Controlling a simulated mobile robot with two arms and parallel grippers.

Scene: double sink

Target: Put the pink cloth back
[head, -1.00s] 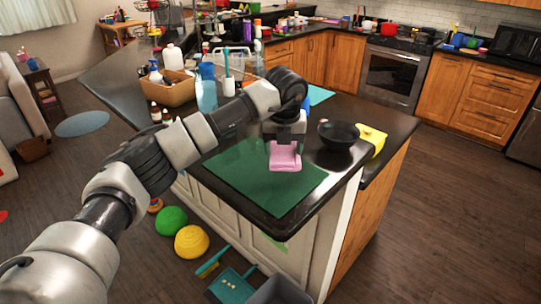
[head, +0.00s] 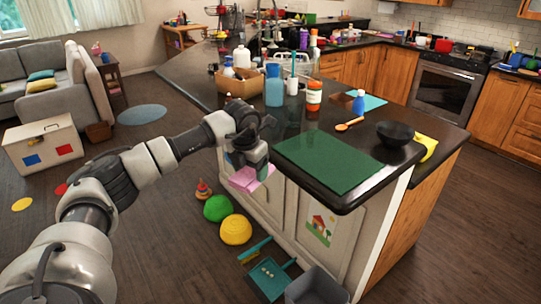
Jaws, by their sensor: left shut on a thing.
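The pink cloth (head: 244,180) hangs from my left gripper (head: 252,168) in the head view. The gripper is shut on it, pointing down. It holds the cloth beside the left side of the dark counter, out over the floor and in front of the cabinet side. The fingertips are partly hidden by the gripper's own body. The green mat (head: 328,162) lies flat and bare on the counter's near corner. My right gripper is not in view.
A black bowl (head: 395,132), an orange spoon (head: 350,125), a blue bottle (head: 359,103) and an orange-labelled jar (head: 314,96) stand or lie behind the mat. Green (head: 217,208) and yellow (head: 236,230) round things, a dustpan (head: 270,279) and a grey bin (head: 316,289) are on the floor.

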